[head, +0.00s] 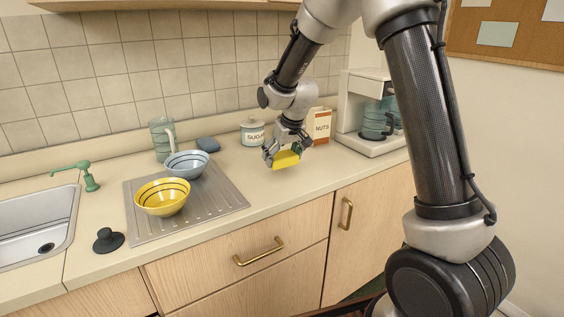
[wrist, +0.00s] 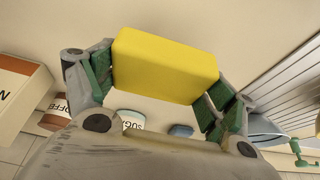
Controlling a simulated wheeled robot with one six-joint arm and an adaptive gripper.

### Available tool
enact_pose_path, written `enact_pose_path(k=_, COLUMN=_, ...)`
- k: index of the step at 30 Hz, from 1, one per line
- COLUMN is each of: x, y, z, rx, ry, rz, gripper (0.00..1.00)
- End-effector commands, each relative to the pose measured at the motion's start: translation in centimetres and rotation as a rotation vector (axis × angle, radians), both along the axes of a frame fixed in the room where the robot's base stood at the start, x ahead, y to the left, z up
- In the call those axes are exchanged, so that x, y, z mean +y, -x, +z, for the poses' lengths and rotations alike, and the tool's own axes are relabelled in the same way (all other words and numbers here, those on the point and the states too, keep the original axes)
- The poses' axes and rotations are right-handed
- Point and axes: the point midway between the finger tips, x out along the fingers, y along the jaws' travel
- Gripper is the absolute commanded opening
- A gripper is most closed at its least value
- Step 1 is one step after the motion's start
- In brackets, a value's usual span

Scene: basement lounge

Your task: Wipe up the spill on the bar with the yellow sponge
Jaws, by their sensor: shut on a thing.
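The yellow sponge (head: 286,160) is a plain block held between the fingers of my gripper (head: 285,155). In the wrist view the sponge (wrist: 166,66) sits across the jaws of my gripper (wrist: 160,85), with a green finger pad against each end. The gripper is above the bar counter (head: 250,189), in front of the sugar canister and the nuts box. I cannot tell whether the sponge touches the counter. No spill is clearly visible in either view; the sponge and gripper hide part of the counter.
A ridged metal drainboard (head: 217,203) holds a yellow bowl (head: 163,198) and a blue bowl (head: 186,165). Behind stand a glass pitcher (head: 161,140), a blue sponge-like block (head: 208,144), a sugar canister (head: 252,132) and a nuts box (head: 320,126). A coffee maker (head: 370,144) is right.

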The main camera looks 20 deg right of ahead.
Motion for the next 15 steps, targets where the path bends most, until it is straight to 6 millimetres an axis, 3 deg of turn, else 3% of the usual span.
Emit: enact_pose_path(k=15, x=-0.2, y=0.0, z=3.6, rx=0.000, ry=0.000, rz=-0.003, gripper=0.62)
